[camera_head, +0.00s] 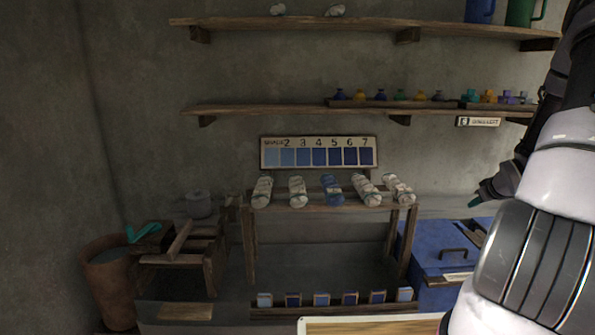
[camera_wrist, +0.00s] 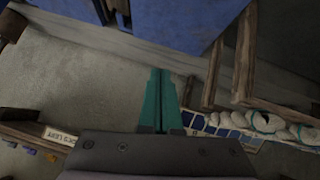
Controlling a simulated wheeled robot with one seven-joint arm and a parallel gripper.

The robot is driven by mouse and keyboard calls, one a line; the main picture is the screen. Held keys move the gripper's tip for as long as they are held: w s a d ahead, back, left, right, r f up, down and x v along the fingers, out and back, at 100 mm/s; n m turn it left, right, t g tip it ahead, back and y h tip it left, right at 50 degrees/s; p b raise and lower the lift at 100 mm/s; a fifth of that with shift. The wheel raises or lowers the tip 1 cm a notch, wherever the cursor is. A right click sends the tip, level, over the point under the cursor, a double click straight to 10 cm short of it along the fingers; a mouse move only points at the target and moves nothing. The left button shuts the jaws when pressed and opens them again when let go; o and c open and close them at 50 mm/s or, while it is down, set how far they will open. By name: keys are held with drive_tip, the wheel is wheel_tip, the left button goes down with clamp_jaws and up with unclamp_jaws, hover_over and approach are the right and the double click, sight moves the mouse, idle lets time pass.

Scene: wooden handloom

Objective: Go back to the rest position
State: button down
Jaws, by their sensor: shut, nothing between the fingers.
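My gripper (camera_wrist: 160,75) shows in the wrist view with its two teal fingers together and nothing between them. It is in the air, and the wall, the shade board (camera_wrist: 234,130) and the blue chest (camera_wrist: 185,22) lie beyond it. In the head view my white and grey arm fills the right side, in front of the blue chest (camera_head: 440,260) and the shelf ends. A small dark teal-tipped part shows at the arm's left edge, but the fingers are hard to make out there.
A wooden rack (camera_head: 320,206) holds several yarn skeins, one of them blue. The shade board (camera_head: 318,153) hangs above. Two wall shelves (camera_head: 285,110) carry small coloured bottles and jugs. A clay pot (camera_head: 108,285) and a wooden stand (camera_head: 185,260) are at lower left.

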drive_tip(key=s+a+r+m+g+h, duration=0.1)
drive_tip(key=s+a+r, duration=0.2)
drive_tip(key=a+r, duration=0.35)
drive_tip(key=s+a+r+m, duration=0.2)
drive_tip(key=a+r, duration=0.2)
drive_tip(key=r, duration=0.6)
drive_tip(key=s+a+r+m+g+h, duration=0.1)
drive_tip(key=s+a+r, duration=0.2)
drive_tip(key=a+r, duration=0.35)
drive_tip(key=s+a+r+m+y, duration=0.1)
drive_tip(key=s+a+r+y, duration=0.1)
drive_tip(key=s+a+r, duration=0.3)
drive_tip(key=s+a+r+m+y, duration=0.1)
drive_tip(key=s+a+r+y, duration=0.2)
drive_tip(key=s+a, duration=0.7)
drive_tip(key=s+r, duration=0.1)
drive_tip(key=s, duration=0.2)
drive_tip(key=shift+s+r, duration=0.35)
drive_tip(key=shift+s, duration=0.05)
drive_tip(key=shift+a, duration=0.1)
